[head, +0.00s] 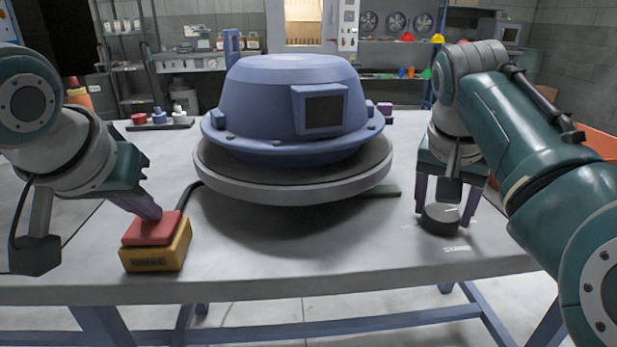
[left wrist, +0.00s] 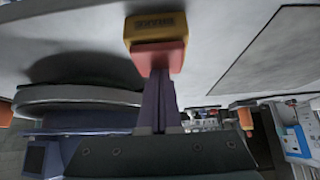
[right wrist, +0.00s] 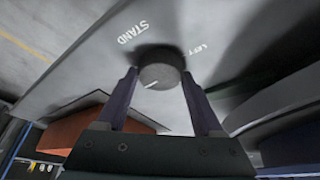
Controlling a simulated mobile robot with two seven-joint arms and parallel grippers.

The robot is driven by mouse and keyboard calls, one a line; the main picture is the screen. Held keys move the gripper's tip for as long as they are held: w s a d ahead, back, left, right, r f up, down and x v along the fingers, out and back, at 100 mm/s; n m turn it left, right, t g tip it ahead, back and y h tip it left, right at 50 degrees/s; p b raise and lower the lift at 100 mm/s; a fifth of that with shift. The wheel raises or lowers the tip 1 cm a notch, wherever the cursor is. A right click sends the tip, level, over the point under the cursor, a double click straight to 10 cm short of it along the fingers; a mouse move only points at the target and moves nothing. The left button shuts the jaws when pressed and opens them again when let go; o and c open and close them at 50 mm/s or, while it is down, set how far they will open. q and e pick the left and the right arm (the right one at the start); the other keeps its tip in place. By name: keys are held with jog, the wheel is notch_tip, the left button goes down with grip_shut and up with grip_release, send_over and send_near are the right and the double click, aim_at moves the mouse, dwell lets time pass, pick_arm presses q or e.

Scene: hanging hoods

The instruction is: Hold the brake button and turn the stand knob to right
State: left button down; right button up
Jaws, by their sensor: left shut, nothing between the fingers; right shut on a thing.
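The brake button (head: 152,228) is a red pad on a yellow box at the table's front left; it also shows in the left wrist view (left wrist: 157,57). My left gripper (head: 152,212) is shut and empty, its fingertips against the red top. The stand knob (head: 441,218) is a dark round knob with a pale pointer line, at the right of the table. My right gripper (head: 444,206) is shut on the knob, one finger on each side, as the right wrist view of the knob (right wrist: 161,72) shows. The lettering STAND and LEFT is readable beside it there.
A blue hood (head: 285,100) sits on a round grey stand (head: 290,185) in the middle of the grey table (head: 300,265). A black cable runs from the brake box toward the stand. A dark tray (head: 160,125) with small coloured items lies at the back left.

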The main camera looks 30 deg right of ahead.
pick_arm(q)
jog(key=shift+s+a+f, duration=0.1)
jog(key=shift+a+f, duration=0.05)
jog(key=shift+f, duration=0.15)
pick_arm(e)
jog(key=shift+w+a+f+m, duration=0.1)
jog(key=shift+m, duration=0.5)
jog(key=shift+g, duration=0.3)
jog(key=o, duration=1.4)
jog(key=shift+c, duration=0.2)
jog(key=v, duration=1.2)
